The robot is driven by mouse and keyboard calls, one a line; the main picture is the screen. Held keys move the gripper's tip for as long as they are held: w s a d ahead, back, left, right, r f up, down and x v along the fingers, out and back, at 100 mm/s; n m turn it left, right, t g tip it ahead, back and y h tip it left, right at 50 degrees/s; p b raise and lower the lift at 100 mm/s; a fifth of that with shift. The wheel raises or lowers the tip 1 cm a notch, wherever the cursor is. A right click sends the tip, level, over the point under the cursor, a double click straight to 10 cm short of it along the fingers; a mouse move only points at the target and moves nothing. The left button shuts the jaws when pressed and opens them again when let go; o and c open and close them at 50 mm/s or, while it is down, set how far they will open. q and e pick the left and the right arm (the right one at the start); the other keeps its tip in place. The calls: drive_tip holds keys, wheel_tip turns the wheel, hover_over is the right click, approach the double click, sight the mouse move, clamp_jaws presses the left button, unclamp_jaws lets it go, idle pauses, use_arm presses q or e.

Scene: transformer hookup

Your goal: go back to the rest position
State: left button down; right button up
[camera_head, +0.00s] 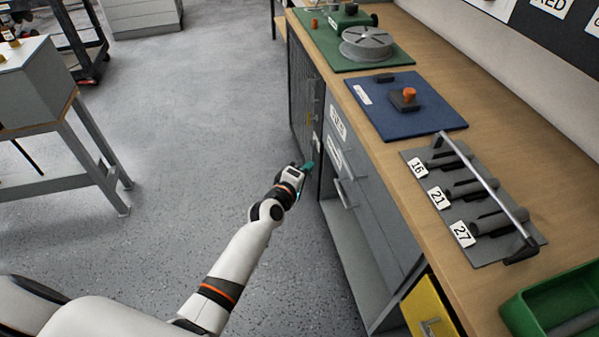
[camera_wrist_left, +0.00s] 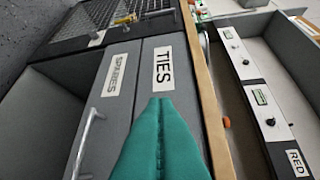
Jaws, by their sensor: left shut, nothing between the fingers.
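My left gripper (camera_head: 308,166) is at the end of the white left arm, in front of the grey cabinet under the workbench. Its teal fingers (camera_wrist_left: 161,143) are shut together with nothing between them in the left wrist view. They point toward the drawer labelled TIES (camera_wrist_left: 163,69). Whether the fingertips touch the drawer front cannot be told. Next to it is the drawer labelled SPARES (camera_wrist_left: 115,75) with a bar handle (camera_wrist_left: 84,143). My right gripper is not in view.
The wooden workbench (camera_head: 452,261) carries a blue mat (camera_head: 408,115), a green mat (camera_head: 345,56), a grey rack (camera_head: 473,205) numbered 16, 21, 27, and a green tray (camera_head: 520,312). A yellow drawer (camera_head: 428,308) is below. A grey table (camera_head: 62,120) stands left; open floor (camera_head: 190,130) lies between.

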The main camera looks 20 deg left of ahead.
use_arm(q)
drive_tip(key=shift+v, duration=1.65)
drive_tip(key=s+f+m+g+y+p, duration=0.1)
drive_tip(key=s+f+m+g, duration=0.3)
drive_tip(key=s+f, duration=0.7)
drive_tip(key=s+f+m+g+p, duration=0.3)
drive_tip(key=s+f, duration=0.5)
drive_tip(key=f, duration=0.8)
drive_tip(key=s+a+f+m+g, duration=0.1)
drive_tip(key=s+f+m+g, duration=0.1)
drive_tip(key=s, duration=0.9)
drive_tip(key=s+a+f+m+g+y, duration=0.1)
drive_tip(key=s+a+f+m+g, duration=0.1)
drive_tip(key=s+f, duration=0.4)
drive_tip(key=s+a+f+m+g, duration=0.1)
drive_tip(key=s+f+m+g, duration=0.3)
drive_tip(key=s, duration=1.1)
drive_tip(key=shift+s+a+f+m+y+p, duration=0.15)
drive_tip(key=shift+s+m+y+p, duration=0.2)
drive_tip(key=shift+m, duration=0.65)
